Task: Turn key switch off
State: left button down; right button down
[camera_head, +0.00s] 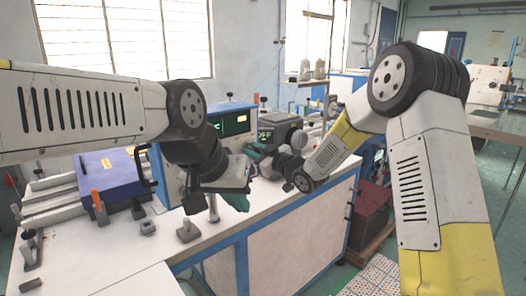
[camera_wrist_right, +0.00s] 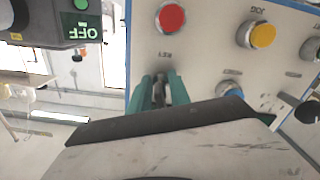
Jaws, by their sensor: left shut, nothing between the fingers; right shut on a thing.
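The key switch (camera_wrist_right: 160,92) sits on a light control panel (camera_wrist_right: 205,60), below an upside-down KEY label in the right wrist view. My right gripper (camera_wrist_right: 161,82) has its two teal fingers closed on either side of the dark key. The fingers hide part of the key, so its exact turn angle is hard to read. In the head view my right gripper (camera_head: 255,152) is at the machine's panel area, and the key is too small to see. My left gripper (camera_head: 236,200) is shut and empty over the white worktop, lower and nearer.
The panel carries a red button (camera_wrist_right: 171,17), a yellow button (camera_wrist_right: 262,35) and a blue knob (camera_wrist_right: 229,88) close to my right gripper. A grey box with a green OFF sign (camera_wrist_right: 82,27) stands beside it. A blue-purple block (camera_head: 108,178) lies on the worktop at left.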

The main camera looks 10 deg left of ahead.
jog(key=n, duration=0.4)
jog(key=shift+w+d+n, duration=0.1)
jog(key=shift+n, duration=0.2)
dwell(0.3)
jog(key=c, duration=1.6)
grip_release()
jog(key=shift+o, duration=0.2)
jog(key=v, duration=0.7)
jog(key=shift+s+d, duration=0.25)
jog(key=shift+d, duration=0.1)
